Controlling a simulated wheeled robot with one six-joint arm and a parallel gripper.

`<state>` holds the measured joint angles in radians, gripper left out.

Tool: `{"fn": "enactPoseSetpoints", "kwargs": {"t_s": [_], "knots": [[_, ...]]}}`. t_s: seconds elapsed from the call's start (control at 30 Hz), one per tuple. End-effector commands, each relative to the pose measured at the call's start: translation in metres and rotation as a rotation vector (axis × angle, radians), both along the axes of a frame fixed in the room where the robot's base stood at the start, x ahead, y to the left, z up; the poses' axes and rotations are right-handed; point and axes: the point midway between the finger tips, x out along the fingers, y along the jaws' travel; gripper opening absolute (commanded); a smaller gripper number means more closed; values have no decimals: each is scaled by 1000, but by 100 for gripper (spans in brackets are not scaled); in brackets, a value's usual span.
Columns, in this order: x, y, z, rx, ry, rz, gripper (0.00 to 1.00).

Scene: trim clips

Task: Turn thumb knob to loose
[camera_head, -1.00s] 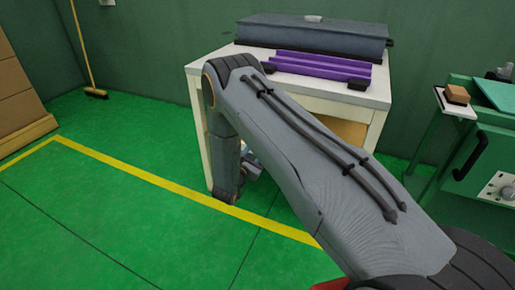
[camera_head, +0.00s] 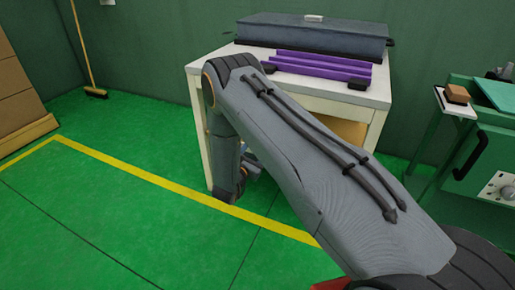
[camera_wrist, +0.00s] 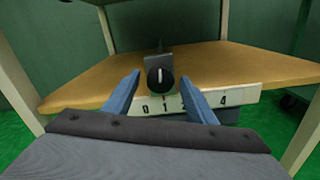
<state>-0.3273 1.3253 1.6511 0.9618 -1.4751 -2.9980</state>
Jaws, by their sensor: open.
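The thumb knob (camera_wrist: 161,79) shows in the wrist view as a dark round knob with a white, nearly upright mark. It sits on a grey bracket (camera_wrist: 158,61) at the front of a wooden shelf. Below it is a white number strip (camera_wrist: 238,96) reading 0, 1 and 4, with the middle part hidden by a finger. My gripper (camera_wrist: 160,80) is open, its two blue fingers left and right of the knob in the picture. I cannot tell whether they touch it. In the head view my arm hides the knob.
The wooden shelf (camera_wrist: 90,82) lies under a white table (camera_head: 378,94). On the table top are a purple rail (camera_head: 315,66) with black end pieces and a large grey case (camera_head: 310,36). A green cabinet (camera_head: 470,160) stands at right. Open green floor lies to the left.

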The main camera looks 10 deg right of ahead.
Motion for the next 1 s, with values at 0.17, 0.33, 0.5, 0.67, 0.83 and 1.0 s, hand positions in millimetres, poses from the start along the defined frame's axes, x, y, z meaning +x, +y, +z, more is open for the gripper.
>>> {"fn": "enactPoseSetpoints", "kwargs": {"t_s": [0.17,0.33,0.5,0.67,0.83,1.0], "knots": [[-5,5,0,0,0,2,51],[-26,20,1,0,1,3,51],[-48,36,1,0,1,3,51],[-60,45,0,-1,1,2,51],[-64,46,0,0,0,0,51],[-63,46,0,0,0,0,51]]}}
